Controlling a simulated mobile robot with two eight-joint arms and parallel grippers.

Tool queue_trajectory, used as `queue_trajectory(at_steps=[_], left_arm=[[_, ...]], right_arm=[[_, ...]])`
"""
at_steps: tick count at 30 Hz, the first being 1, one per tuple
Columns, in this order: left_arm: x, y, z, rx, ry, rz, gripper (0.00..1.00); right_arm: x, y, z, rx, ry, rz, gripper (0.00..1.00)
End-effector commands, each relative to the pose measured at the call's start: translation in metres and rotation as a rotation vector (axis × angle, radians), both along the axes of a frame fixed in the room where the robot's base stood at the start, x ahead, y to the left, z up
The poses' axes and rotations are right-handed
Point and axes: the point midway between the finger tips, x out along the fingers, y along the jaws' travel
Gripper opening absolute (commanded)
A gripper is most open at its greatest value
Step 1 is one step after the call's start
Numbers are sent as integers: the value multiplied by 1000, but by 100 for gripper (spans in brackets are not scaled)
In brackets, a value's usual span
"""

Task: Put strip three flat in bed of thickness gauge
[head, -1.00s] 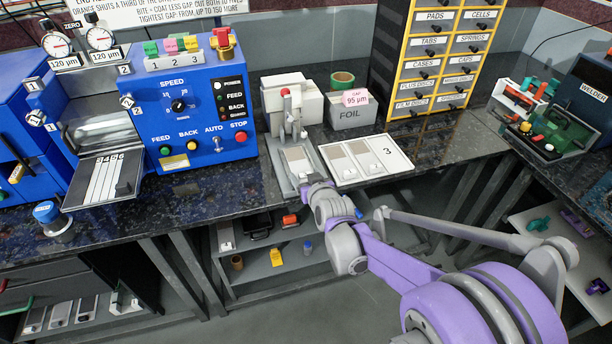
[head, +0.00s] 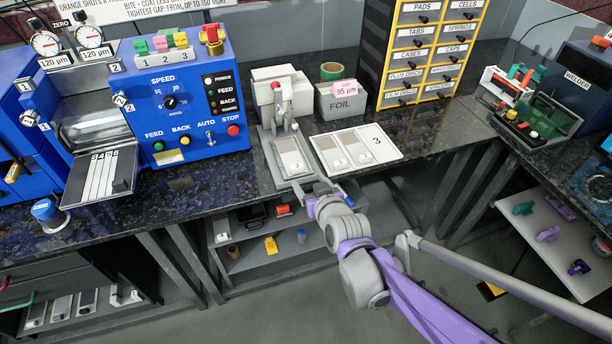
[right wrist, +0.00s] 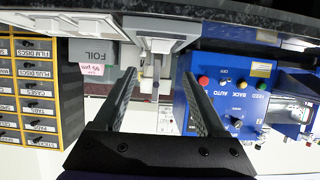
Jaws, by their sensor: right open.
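The thickness gauge (head: 283,100) is a pale block with a small red part, standing at the back middle of the bench. Its grey bed (head: 272,169) reaches toward the front edge. A strip (head: 290,158), part grey and part white, lies on the bed, looking flat; no number is readable on it. My right gripper (head: 316,190) is at the bench's front edge, just below and right of the bed's front end, apart from the strip. In the right wrist view its fingers (right wrist: 163,85) are spread with nothing between them. My left gripper is not in view.
A white card marked 3 (head: 386,148), bearing similar strips, lies right of the bed. A foil box (head: 340,103) stands behind it. A blue machine (head: 185,105) stands left. The yellow drawer cabinet (head: 418,50) is at the back right. Bench right of the card is clear.

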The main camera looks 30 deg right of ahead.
Motion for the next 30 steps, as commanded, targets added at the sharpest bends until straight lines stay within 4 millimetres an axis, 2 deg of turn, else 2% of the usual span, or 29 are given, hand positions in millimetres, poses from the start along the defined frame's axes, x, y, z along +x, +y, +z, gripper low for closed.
queue_trajectory(at_steps=[5,8,11,15,18,21,24,30], left_arm=[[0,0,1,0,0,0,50],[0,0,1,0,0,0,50],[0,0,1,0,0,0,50],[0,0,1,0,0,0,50],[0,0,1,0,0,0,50],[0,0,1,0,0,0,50],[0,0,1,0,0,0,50],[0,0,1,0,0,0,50]], right_arm=[[-6,3,1,2,6,3,74],[-18,21,-7,20,68,37,74],[-50,56,-25,55,213,103,74],[-118,101,-55,88,465,184,74],[-163,117,-70,92,613,213,74],[-193,124,-79,90,710,224,74],[-206,125,-82,88,752,225,74],[-206,125,-83,89,756,224,74]])
